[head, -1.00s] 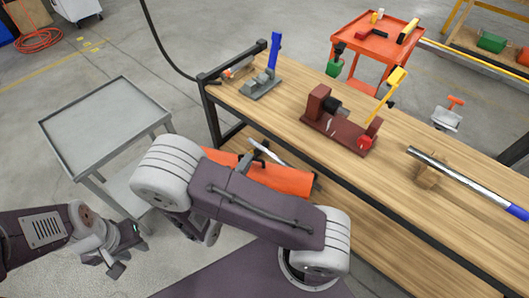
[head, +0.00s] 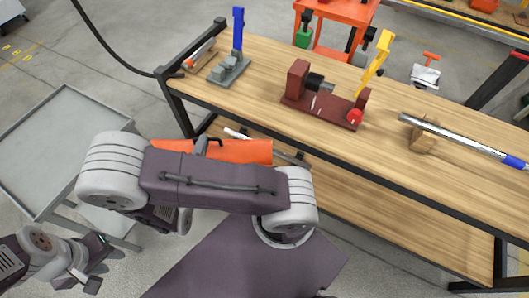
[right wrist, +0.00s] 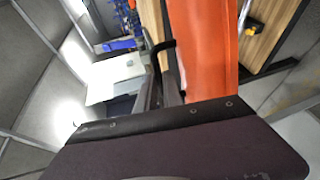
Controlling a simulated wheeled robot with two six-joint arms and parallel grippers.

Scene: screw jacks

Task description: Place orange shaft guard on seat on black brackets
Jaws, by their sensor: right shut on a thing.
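The orange shaft guard (head: 235,151) is a long orange piece with a black handle, in front of the bench edge in the head view. It also fills the upper middle of the right wrist view (right wrist: 205,45). My right gripper (right wrist: 166,65) is shut on the guard at its black handle; my arm hides part of the guard in the head view. My left gripper (head: 88,284) is at the lower left, away from the bench, and its jaw opening is unclear. I cannot make out the black brackets or the seat clearly.
The wooden bench (head: 420,190) holds a grey jack with a blue lever (head: 232,68), a dark red jack with a yellow lever (head: 320,105) and a silver bar on a wooden block (head: 428,138). A grey cart (head: 50,140) stands left. An orange cart (head: 345,20) stands behind.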

